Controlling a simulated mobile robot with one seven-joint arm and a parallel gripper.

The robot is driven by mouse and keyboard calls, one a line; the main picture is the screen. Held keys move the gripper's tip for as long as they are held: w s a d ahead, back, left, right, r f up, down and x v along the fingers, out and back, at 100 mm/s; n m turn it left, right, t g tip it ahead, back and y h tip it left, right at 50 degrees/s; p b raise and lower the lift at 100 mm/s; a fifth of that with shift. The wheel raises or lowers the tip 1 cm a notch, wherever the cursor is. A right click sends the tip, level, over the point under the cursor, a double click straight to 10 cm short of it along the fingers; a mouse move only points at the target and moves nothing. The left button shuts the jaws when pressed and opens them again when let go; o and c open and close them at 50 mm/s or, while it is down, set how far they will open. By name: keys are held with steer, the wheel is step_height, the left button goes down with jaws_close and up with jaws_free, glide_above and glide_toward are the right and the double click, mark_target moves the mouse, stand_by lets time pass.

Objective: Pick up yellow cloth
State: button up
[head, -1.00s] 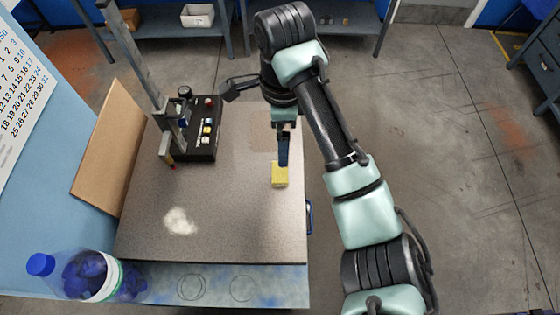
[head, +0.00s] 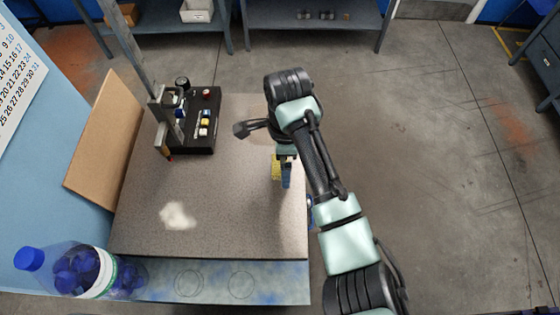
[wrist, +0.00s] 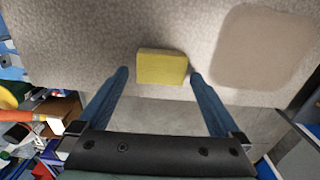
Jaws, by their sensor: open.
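The yellow cloth (wrist: 162,67) is a small folded block lying on the speckled grey bench top (head: 225,210), close to its right edge. In the head view the cloth (head: 276,167) is partly hidden behind my gripper (head: 286,175). In the wrist view my gripper (wrist: 160,75) is open, with one blue finger on each side of the cloth. The right fingertip is very close to the cloth's right end; the left one has a small gap. I cannot tell whether either finger touches it.
A black fixture (head: 203,120) with colored parts and a metal post stands at the back left. A brown board (head: 105,140) leans at the left.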

steer(key=shift+f, duration=0.15)
steer(key=shift+c, duration=0.2)
steer(key=c, duration=1.2)
step_height(320, 180, up, 10)
steer(key=shift+r+p, duration=0.1)
steer(key=shift+p, duration=0.35)
